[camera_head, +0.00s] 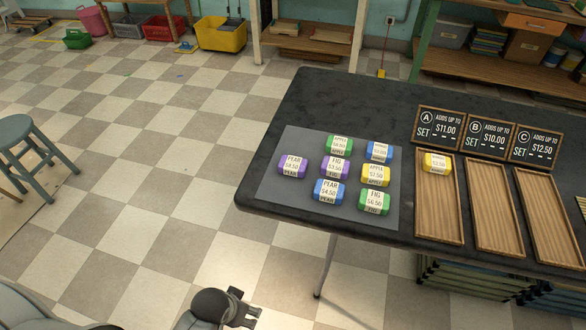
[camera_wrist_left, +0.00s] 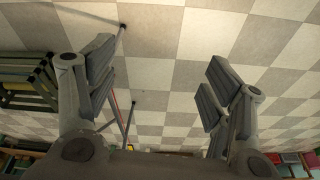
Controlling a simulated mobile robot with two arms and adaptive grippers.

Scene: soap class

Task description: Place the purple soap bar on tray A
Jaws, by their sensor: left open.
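Two purple soap bars lie on the grey mat on the table in the head view: a pear one (camera_head: 291,165) at the mat's left and a fig one (camera_head: 334,168) near its middle. Tray A (camera_head: 438,210), a wooden tray behind which the "A $11.00" sign (camera_head: 438,126) stands, holds one yellow soap bar (camera_head: 437,163) at its far end. My left gripper (camera_head: 245,308) is low at the bottom of the head view, off the table's near left side. In the left wrist view it (camera_wrist_left: 160,85) is open and empty above the floor. My right gripper is not in view.
The mat (camera_head: 275,186) also holds several green, blue and yellow soap bars. Tray B (camera_head: 494,212) and tray C (camera_head: 548,215) are empty, right of tray A. The dark table's edge (camera_head: 330,229) lies between my left gripper and the mat. A stool (camera_head: 22,128) stands far left.

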